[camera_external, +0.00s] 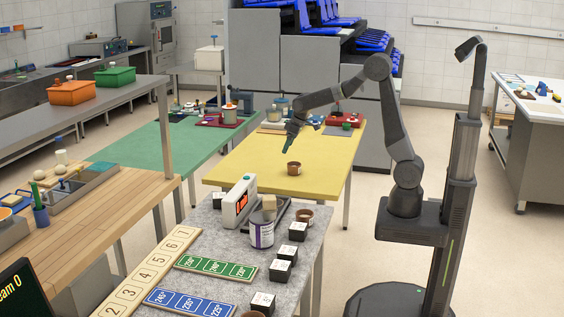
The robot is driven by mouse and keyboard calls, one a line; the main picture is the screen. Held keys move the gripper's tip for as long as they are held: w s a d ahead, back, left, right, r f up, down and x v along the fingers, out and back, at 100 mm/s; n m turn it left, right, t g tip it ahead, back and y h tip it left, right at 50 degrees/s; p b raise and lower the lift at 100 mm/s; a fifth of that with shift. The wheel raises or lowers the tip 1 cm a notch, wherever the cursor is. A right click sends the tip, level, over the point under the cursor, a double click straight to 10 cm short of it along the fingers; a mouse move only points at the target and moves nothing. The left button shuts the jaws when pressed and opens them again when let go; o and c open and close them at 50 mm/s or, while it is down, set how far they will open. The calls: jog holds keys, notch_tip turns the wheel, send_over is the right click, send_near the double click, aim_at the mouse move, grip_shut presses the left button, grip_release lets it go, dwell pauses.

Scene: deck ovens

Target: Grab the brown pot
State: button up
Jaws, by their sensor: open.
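A small brown pot (294,168) stands upright on the yellow table (245,165), near the table's front right part. My gripper (287,147) is above the yellow table, up and slightly left of the pot in the picture. It points downward, is open and appears apart from the pot. Another small brown pot (304,217) stands on the grey speckled table in front, next to a labelled jar. A further brown round pot (253,314) is partly cut off at the bottom edge.
The grey table (225,230) holds a white display (239,201), a purple-labelled jar (261,230) and several black-and-white boxes. Trays with items line the yellow table's back edge. Its left and middle parts are clear. A green table (140,150) stands to the left.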

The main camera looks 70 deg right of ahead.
jog(key=m+b, duration=0.1)
send_near(295, 164)
jog(key=v, duration=0.3)
jog(key=shift+h, duration=0.3)
jog(key=x, duration=0.8)
jog(key=shift+f+p, duration=0.25)
jog(key=shift+p, duration=0.05)
jog(key=shift+a+p+x, duration=0.2)
jog(key=shift+p+x, duration=0.1)
jog(key=shift+x, duration=1)
jog(key=shift+a+p+x, duration=0.25)
jog(key=shift+x, duration=1)
jog(key=shift+w, duration=0.2)
jog(key=c, duration=1.2)
